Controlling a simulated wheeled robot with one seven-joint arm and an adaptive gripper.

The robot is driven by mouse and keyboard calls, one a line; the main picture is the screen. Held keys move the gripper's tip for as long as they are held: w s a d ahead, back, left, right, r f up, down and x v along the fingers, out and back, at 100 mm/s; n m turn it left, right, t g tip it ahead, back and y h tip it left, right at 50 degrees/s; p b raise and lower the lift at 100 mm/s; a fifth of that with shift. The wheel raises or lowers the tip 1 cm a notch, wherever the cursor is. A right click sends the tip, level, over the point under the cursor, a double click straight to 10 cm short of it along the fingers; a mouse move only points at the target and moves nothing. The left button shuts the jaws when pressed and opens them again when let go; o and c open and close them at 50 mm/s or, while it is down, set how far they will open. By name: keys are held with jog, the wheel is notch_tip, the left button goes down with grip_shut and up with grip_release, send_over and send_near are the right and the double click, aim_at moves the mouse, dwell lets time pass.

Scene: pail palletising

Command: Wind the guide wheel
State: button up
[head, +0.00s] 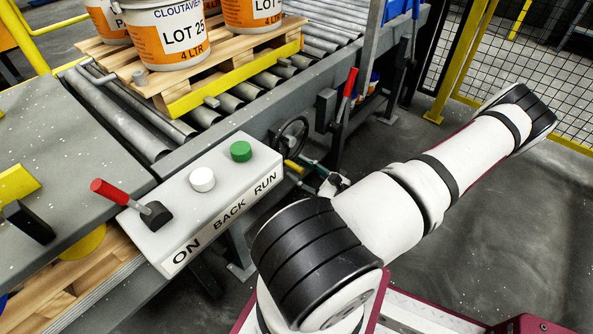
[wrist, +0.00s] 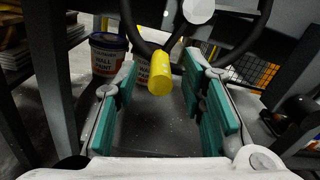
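The guide wheel (head: 293,137) is a dark handwheel on the side of the conveyor frame. Its black rim and spokes (wrist: 248,42) cross the top of the wrist view, around a pale hub (wrist: 198,10). Its yellow handle (wrist: 160,74) points toward my wrist camera, and it shows small in the head view (head: 292,167). My gripper (wrist: 163,88) has teal-padded fingers spread wide, one on each side of the yellow handle, with a visible gap to both pads. In the head view my gripper (head: 314,172) is partly hidden behind my arm.
A control box (head: 205,205) with a red lever (head: 112,192) and white and green buttons stands left of my arm. Another red-handled lever (head: 347,95) rises right of the wheel. Pails on a pallet (head: 140,80) sit on the rollers. A paint pail (wrist: 107,55) stands behind the wheel.

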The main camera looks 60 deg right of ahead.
jog(key=shift+x, duration=0.9)
grip_shut()
jog(key=shift+d, duration=0.1)
